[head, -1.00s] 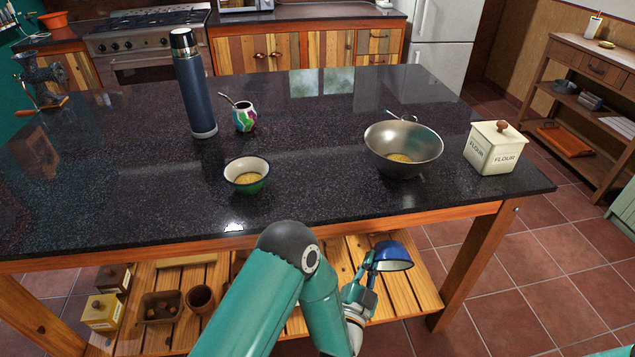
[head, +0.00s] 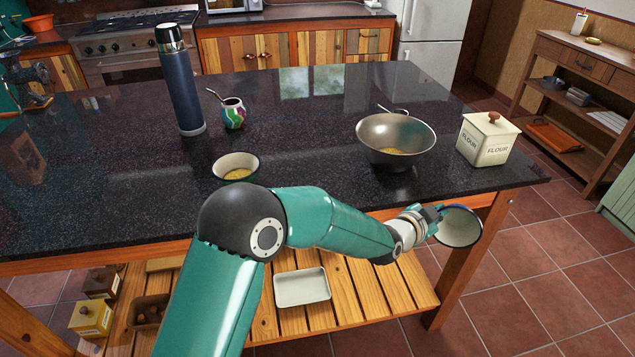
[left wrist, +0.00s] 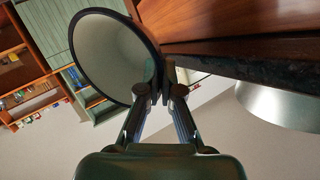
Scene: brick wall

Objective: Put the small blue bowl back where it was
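The small blue bowl (head: 459,227) has a blue outside and a pale inside. My left gripper (head: 432,216) is shut on its rim and holds it tilted on its side, beside the island's front right edge. In the left wrist view the bowl (left wrist: 112,58) shows its pale inside and dark rim, with the fingers (left wrist: 158,88) closed at its edge. My right gripper is in neither current view.
The dark island top (head: 290,150) carries a metal bowl (head: 396,140), flour tin (head: 487,140), green bowl (head: 236,168), flask (head: 180,85) and mate cup (head: 233,114). Below, a slatted shelf (head: 375,297) holds a white tray (head: 301,287). Wooden shelves (head: 575,100) stand at right.

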